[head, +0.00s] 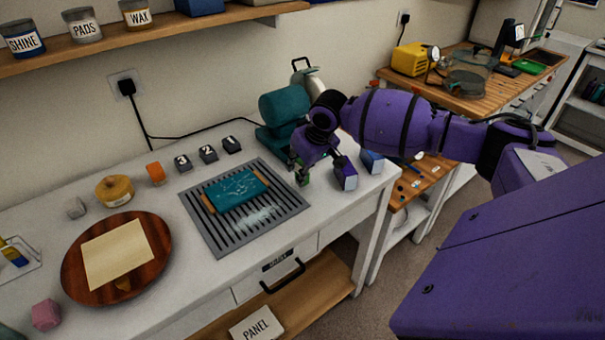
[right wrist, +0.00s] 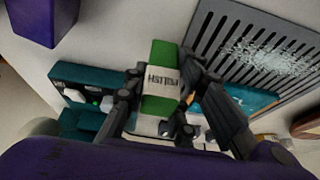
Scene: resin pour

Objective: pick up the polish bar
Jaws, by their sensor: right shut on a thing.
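The polish bar (right wrist: 163,80) is green with a white band lettered POLISH, and shows in the right wrist view between the fingers of my right gripper (right wrist: 168,100). That gripper is shut on it. In the head view a small green part of the bar (head: 304,178) shows below my right gripper (head: 301,170), at the right end of the white bench (head: 330,205). The rest of the bar is hidden there by the fingers. I cannot tell whether the bar touches the bench. My left gripper is not in view.
A slotted grey grate (head: 285,212) with a teal board (head: 240,192) and white dust lies left of my right gripper. A teal machine (head: 282,108) stands behind it. A blue block (head: 371,161) is close to its right. A round wooden board (head: 155,240) lies farther left.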

